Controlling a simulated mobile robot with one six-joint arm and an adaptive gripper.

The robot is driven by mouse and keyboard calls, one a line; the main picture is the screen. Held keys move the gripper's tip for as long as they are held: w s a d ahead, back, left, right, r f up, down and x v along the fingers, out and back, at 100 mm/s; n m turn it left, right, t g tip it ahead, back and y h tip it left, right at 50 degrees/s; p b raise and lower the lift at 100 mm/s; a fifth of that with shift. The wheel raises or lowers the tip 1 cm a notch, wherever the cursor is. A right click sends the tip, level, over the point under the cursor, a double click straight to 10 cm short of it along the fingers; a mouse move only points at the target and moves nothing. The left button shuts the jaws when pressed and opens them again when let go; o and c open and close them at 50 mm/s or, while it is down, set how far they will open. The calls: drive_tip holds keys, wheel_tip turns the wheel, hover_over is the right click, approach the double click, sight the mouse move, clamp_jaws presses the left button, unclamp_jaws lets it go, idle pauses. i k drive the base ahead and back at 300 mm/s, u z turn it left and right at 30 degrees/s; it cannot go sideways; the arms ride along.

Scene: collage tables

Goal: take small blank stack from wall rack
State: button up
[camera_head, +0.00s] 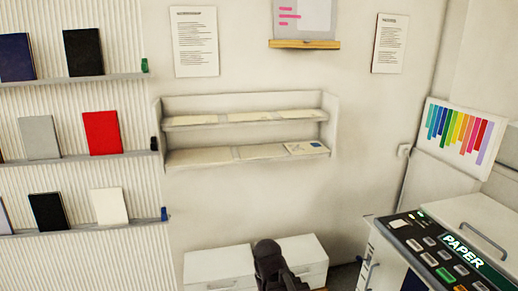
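The white wall rack (329,112) hangs at the middle of the wall and has two shelves. Flat, pale paper stacks lie side by side on both. The upper shelf has a left stack (191,120), a middle stack (249,117) and a right stack (297,114). I cannot tell which is the small blank one. A dark part of my arm shows at the bottom centre, well below the rack; no fingertips can be made out.
A low white cabinet (217,264) stands below the rack. At right are a black PAPER panel (440,250) on a white unit and a colour chart (459,137). Ledges with notebooks (102,133) line the left wall. The space before the rack looks clear.

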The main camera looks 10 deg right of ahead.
sight(271, 151)
drive_tip(key=z, duration=0.5)
drive_tip(key=i, duration=1.05)
drive_tip(key=z, duration=0.6)
